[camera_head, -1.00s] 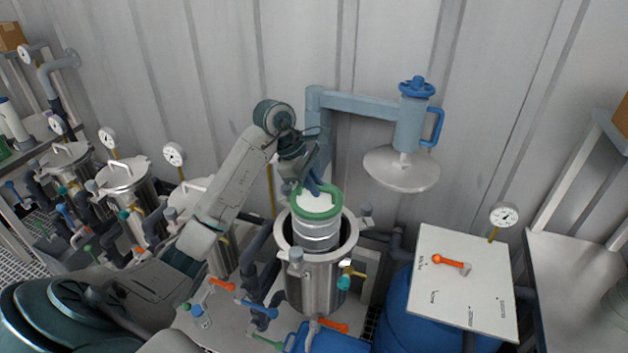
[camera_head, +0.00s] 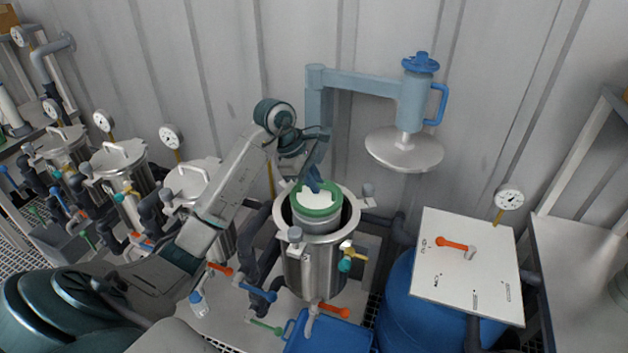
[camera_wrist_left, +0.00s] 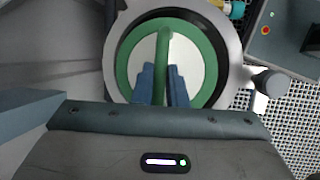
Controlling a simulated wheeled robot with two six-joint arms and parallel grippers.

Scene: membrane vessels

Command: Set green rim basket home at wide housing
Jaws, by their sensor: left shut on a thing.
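The green rim basket (camera_head: 318,211) has a green ring rim, a white top and a metal body. It sits partly down inside the open steel housing (camera_head: 313,268), with its rim near the level of the housing mouth. My left gripper (camera_head: 313,186) is shut on the basket's green handle bar, which shows between its blue fingers in the left wrist view (camera_wrist_left: 163,80). There the green rim lies inside the housing's ring with a dark gap around it. Whether the basket rests on the bottom is hidden. My right gripper is not in view.
A round lid (camera_head: 404,149) hangs from a blue swing arm (camera_head: 370,80) behind and right of the housing. Several lidded vessels (camera_head: 120,172) stand at left. A white panel with an orange lever (camera_head: 455,244) is at right, above a blue drum (camera_head: 400,300).

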